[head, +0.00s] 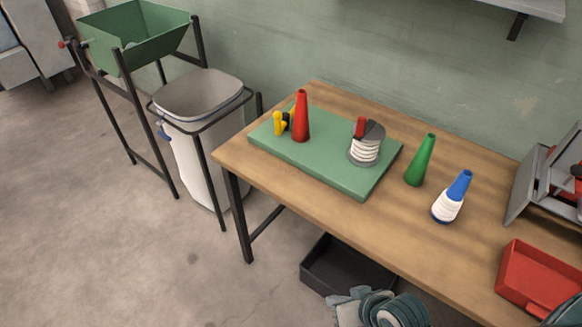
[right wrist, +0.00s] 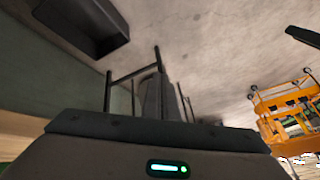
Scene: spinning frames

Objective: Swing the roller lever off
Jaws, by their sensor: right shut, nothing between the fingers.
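A green board (head: 330,172) lies on the wooden table. On its left part is a small yellow lever-like piece (head: 279,123) with a dark part beside it, partly hidden by a red cone (head: 301,118). I cannot tell from here whether it is the roller lever or how it is set. A white-wound spool (head: 364,150) with a dark grey disc and a red piece at its top is on the board's right part. My right gripper (head: 345,299) is low at the bottom, in front of the table and well apart from the board. It is shut and empty. My left gripper is out of view.
A green cone (head: 420,160) and a blue cone with white winding (head: 452,197) stand right of the board. A red tray (head: 535,275) and a grey rack (head: 545,175) are further right. A black bin (head: 345,265) sits below the table. An orange cart (right wrist: 285,110) shows in the wrist view.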

